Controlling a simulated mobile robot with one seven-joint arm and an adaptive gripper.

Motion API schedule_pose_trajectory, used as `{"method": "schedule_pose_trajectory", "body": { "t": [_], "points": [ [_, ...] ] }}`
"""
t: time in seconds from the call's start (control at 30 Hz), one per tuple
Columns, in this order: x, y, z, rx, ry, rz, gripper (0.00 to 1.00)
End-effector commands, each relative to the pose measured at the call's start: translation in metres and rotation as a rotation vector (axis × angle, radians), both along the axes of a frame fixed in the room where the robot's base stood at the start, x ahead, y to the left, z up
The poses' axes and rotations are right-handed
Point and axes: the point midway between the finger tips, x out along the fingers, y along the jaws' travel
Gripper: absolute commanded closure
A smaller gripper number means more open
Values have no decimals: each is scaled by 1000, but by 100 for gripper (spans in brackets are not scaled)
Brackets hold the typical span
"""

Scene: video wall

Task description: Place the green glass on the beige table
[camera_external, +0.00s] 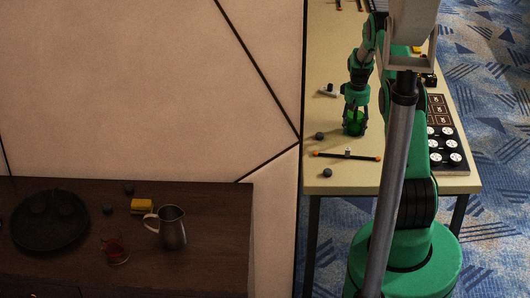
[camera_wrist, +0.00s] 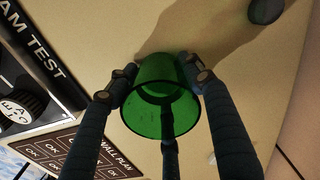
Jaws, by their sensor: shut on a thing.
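The green glass (camera_external: 354,124) is between the fingers of my gripper (camera_external: 355,122), over the beige table (camera_external: 327,173) in the external view. In the wrist view the green glass (camera_wrist: 160,100) fills the middle, with dark fingers of my gripper (camera_wrist: 163,90) closed against its sides and another finger in front. The beige table (camera_wrist: 110,25) lies behind it. The glass looks upright and at or very near the table surface; I cannot tell whether its base touches.
A black panel with white round cups or knobs (camera_external: 446,150) lies along the table's right side. A thin bar with orange ends (camera_external: 347,155) and dark balls (camera_external: 327,173) lie near the front. A dark cabinet (camera_external: 200,270) at left holds a metal jug (camera_external: 171,228) and a red glass (camera_external: 115,252).

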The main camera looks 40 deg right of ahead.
Motion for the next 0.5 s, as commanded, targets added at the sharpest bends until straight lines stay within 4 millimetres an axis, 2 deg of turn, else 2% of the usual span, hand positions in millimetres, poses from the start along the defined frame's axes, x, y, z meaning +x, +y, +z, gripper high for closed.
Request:
{"method": "schedule_pose_trajectory", "body": {
  "t": [0.1, 0.13, 0.2, 0.23, 0.5],
  "points": [
    [0, 0, -3, 0, 0, 0, 84],
    [0, 0, -3, 0, 0, 0, 47],
    [0, 0, -3, 0, 0, 0, 33],
    [0, 0, -3, 0, 0, 0, 30],
    [0, 0, -2, 0, 0, 0, 30]
  ]
}}
